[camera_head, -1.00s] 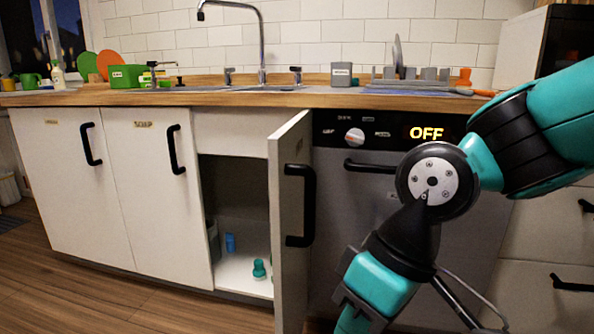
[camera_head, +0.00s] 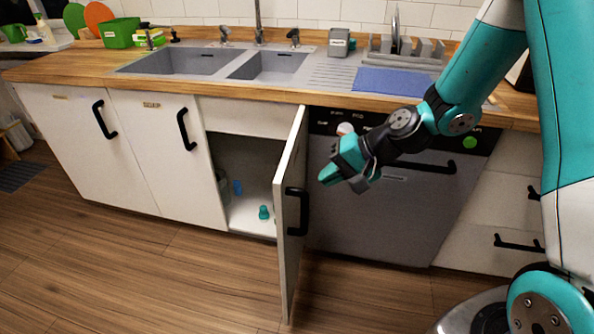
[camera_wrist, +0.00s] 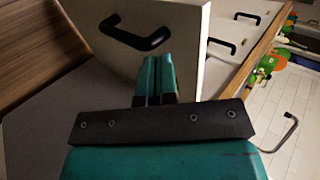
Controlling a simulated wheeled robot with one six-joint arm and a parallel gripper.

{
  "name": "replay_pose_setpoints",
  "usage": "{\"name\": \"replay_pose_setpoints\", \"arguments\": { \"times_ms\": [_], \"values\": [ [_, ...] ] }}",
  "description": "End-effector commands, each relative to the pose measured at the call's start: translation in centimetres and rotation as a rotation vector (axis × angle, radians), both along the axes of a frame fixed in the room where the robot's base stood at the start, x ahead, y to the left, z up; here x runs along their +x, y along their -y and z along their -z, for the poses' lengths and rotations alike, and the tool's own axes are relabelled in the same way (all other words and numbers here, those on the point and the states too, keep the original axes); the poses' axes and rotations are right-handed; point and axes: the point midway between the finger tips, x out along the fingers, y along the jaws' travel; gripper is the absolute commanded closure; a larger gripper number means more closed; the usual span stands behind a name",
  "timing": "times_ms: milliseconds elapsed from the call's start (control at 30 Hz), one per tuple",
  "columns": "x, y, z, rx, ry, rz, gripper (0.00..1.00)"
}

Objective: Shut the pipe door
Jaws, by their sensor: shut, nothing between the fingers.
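The pipe door (camera_head: 289,245) is the white cabinet door under the sink. It stands swung open, with its black handle (camera_head: 297,211) on the side facing right. My gripper (camera_head: 328,177) is shut and empty, to the right of the door and in front of the dishwasher. In the wrist view the shut fingers (camera_wrist: 157,72) point toward the white door panel (camera_wrist: 186,50), and the handle (camera_wrist: 135,36) is up and left of them. I cannot tell whether the fingertips touch the door. The open cabinet (camera_head: 250,165) shows pipe-area shelf space.
Inside the cabinet stand a teal item (camera_head: 263,213) and a blue item (camera_head: 238,188). The dishwasher (camera_head: 385,220) is shut, right of the door. The countertop (camera_head: 215,88) overhangs above. The wooden floor (camera_head: 150,270) in front is clear.

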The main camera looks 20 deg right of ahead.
Motion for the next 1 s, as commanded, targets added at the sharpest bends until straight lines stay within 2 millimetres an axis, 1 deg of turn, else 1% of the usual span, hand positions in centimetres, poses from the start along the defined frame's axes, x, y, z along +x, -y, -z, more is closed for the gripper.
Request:
{"name": "replay_pose_setpoints", "arguments": {
  "times_ms": [67,167,400,600,800,1000],
  "values": [
    [0.2,-0.1,0.2,0.005,-0.003,0.007,1.00],
    [0.5,-0.9,1.1,0.005,-0.003,0.005,1.00],
    [1.9,-3.8,4.0,0.004,-0.004,0.002,1.00],
    [2.9,-5.7,6.0,0.003,-0.002,0.003,1.00],
    [3.3,-6.5,6.8,0.004,-0.002,0.005,1.00],
    [3.3,-6.5,6.8,0.004,-0.001,0.006,1.00]
  ]
}}
